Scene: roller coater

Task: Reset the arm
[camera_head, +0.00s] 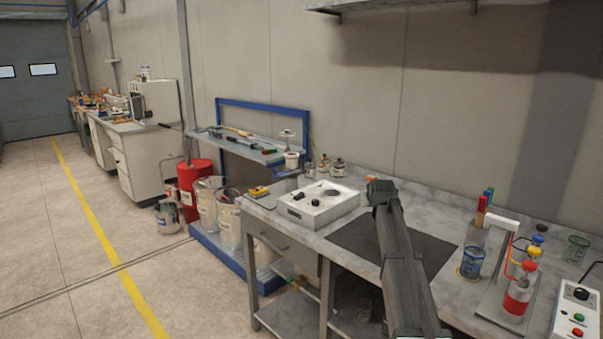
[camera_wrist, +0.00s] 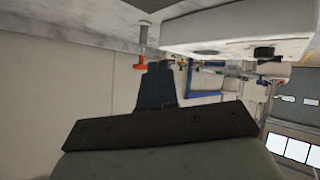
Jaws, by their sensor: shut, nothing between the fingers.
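My arm (camera_head: 400,260) reaches up from the bottom of the head view, over the grey workbench. Its bend or end stands above the dark mat, just right of the white box device. My gripper (camera_wrist: 157,88) shows in the wrist view as dark blue-grey fingers beyond a black bar. The fingers are together and hold nothing. The wrist view is upside down, with the bench top along its upper edge. I cannot make out the fingertips in the head view.
The white device (camera_head: 318,204) with dials sits left of my arm. A dark mat (camera_head: 349,238) lies on the bench. A blue cup (camera_head: 471,262), a red-labelled bottle (camera_head: 517,298) and a control box (camera_head: 577,310) stand at right. A red drum (camera_head: 194,188) and buckets stand left.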

